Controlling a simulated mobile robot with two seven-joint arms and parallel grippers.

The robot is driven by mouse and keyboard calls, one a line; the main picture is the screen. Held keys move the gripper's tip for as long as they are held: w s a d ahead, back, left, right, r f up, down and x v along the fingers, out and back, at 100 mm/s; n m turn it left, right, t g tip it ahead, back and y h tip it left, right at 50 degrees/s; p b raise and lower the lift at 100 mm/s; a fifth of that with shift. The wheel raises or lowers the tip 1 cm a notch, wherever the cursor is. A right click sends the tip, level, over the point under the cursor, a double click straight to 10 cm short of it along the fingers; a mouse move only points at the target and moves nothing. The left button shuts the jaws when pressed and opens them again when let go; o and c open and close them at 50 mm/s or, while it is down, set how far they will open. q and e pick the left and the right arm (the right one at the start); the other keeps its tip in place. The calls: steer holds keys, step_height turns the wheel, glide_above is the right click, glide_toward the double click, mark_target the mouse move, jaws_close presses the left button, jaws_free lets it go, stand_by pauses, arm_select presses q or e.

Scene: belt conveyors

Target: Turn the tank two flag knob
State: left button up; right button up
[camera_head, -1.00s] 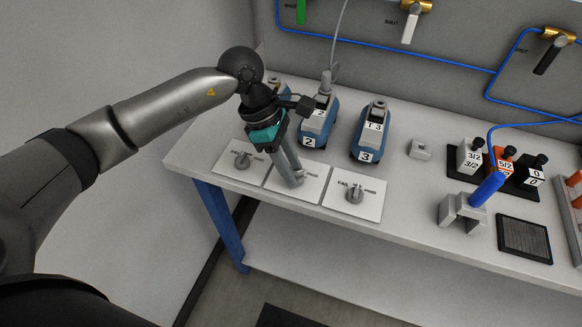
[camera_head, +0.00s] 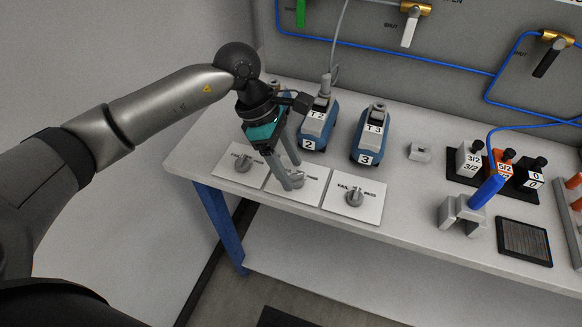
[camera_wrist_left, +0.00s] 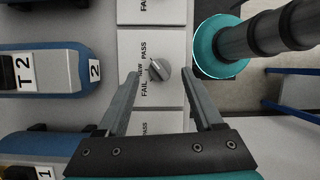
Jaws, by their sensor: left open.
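The tank two flag knob (camera_head: 299,179) is a grey knob on the middle white plate (camera_head: 312,186). In the left wrist view the same knob (camera_wrist_left: 159,70) sits beside the printed words FAIL and PASS, its flag slanted. My left gripper (camera_head: 293,174) is open and empty over this plate, partly covering the knob in the head view. In the wrist view its fingers (camera_wrist_left: 161,80) are on either side of the knob's line, with gaps visible. I cannot tell how high the tips are above the plate. Tank two (camera_head: 317,124), blue and grey, stands behind the plate. My right gripper is not in view.
Similar plates with knobs lie left (camera_head: 241,164) and right (camera_head: 355,200). Tank three (camera_head: 369,136) stands behind the right plate. Farther right are a blue-handled lever (camera_head: 486,191), a valve block (camera_head: 470,158) and a dark grid pad (camera_head: 524,241). The bench front edge is close to the plates.

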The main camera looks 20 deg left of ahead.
arm_select(q)
steer(key=p+v, duration=0.1)
steer(key=v, duration=1.3)
